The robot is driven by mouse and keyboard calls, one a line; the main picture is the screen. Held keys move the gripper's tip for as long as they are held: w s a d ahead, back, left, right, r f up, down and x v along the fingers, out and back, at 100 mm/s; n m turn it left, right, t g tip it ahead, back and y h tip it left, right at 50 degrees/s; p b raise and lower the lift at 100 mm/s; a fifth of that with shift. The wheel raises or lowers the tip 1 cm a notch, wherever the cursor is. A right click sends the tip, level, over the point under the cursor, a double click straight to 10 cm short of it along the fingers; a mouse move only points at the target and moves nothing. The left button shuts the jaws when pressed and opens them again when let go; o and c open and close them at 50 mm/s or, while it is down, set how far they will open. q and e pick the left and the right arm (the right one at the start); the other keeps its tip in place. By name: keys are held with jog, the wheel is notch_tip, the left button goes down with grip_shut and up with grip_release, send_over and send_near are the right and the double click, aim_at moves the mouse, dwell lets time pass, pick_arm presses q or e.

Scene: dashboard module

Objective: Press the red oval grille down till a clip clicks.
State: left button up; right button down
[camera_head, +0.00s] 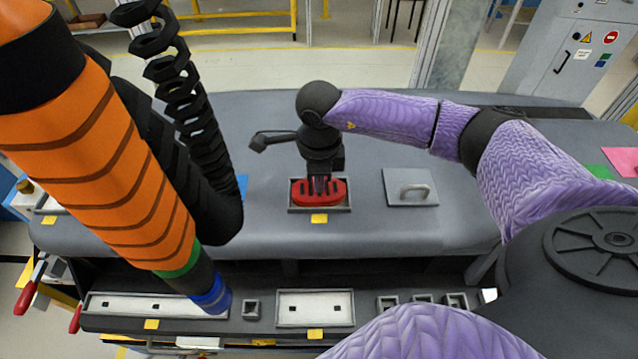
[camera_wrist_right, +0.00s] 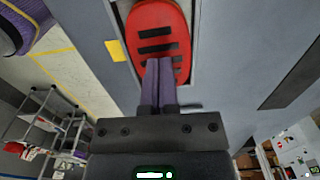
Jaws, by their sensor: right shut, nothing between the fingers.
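The red oval grille (camera_head: 336,195) with dark slots lies in a rectangular recess (camera_head: 349,209) in the grey dashboard, near the middle of the head view. It also shows at the top of the right wrist view (camera_wrist_right: 158,28). My right gripper (camera_head: 319,190) is shut and empty, pointing down with its fingertips at the grille. In the wrist view its purple fingers (camera_wrist_right: 158,66) overlap the grille's lower part and hide some slots. I cannot tell whether the fingertips touch it, or whether a clip has caught. My left gripper does not show.
A grey plate with a handle (camera_head: 410,187) lies right of the grille. A yellow tag (camera_head: 319,219) sits just in front of the recess. A large orange hose (camera_head: 100,170) and a black coil (camera_head: 172,80) block the left side. White panels (camera_head: 315,309) line the front ledge.

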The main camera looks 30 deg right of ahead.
notch_tip(320, 180, up, 8)
jog(key=p, duration=0.6)
jog(key=shift+f, duration=0.1)
